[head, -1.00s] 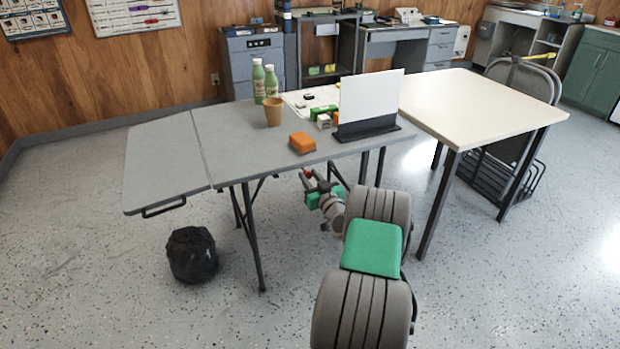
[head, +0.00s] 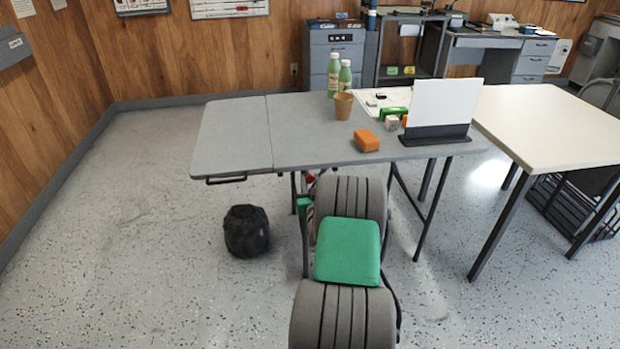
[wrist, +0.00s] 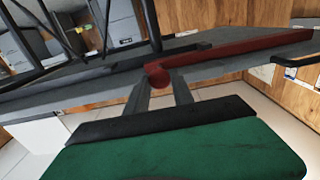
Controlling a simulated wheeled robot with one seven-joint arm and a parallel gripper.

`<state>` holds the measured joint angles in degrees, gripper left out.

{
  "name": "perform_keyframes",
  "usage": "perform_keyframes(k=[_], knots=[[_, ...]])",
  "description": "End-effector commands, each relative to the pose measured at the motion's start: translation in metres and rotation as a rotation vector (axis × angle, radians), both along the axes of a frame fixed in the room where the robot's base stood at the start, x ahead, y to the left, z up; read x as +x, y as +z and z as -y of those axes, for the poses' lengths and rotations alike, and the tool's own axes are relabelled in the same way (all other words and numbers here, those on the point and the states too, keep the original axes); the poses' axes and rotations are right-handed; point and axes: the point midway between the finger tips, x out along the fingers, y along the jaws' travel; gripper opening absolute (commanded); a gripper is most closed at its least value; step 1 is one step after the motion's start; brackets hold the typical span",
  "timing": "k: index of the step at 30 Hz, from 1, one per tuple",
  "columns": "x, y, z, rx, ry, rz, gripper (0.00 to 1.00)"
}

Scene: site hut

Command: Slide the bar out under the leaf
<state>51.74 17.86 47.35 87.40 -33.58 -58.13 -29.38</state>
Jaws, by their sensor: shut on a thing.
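The grey table (head: 330,140) has a flat leaf (head: 230,140) on its left, roughly level with the top. In the wrist view, upside down, a dark red bar (wrist: 235,48) with a round knob (wrist: 158,76) runs along the table's underside toward the leaf side, at the right of that picture. My gripper (wrist: 160,88) is shut on the bar at its knob end. In the head view the gripper is mostly hidden behind my arm below the table's front edge; a small red part (head: 309,177) shows there.
Two green bottles (head: 334,75), a cup (head: 343,106), an orange block (head: 366,140) and a white board (head: 445,104) stand on the table. A black bag (head: 246,231) sits on the floor below the leaf. A cream table (head: 560,125) is at right. Floor at left is clear.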

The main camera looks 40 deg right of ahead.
Motion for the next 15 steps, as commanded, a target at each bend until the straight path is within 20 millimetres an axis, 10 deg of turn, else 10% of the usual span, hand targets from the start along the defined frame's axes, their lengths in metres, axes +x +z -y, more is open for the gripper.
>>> perform_keyframes(k=[15], knots=[[0.0075,0.0004,-0.0143,0.001,0.007,0.002,0.00]])
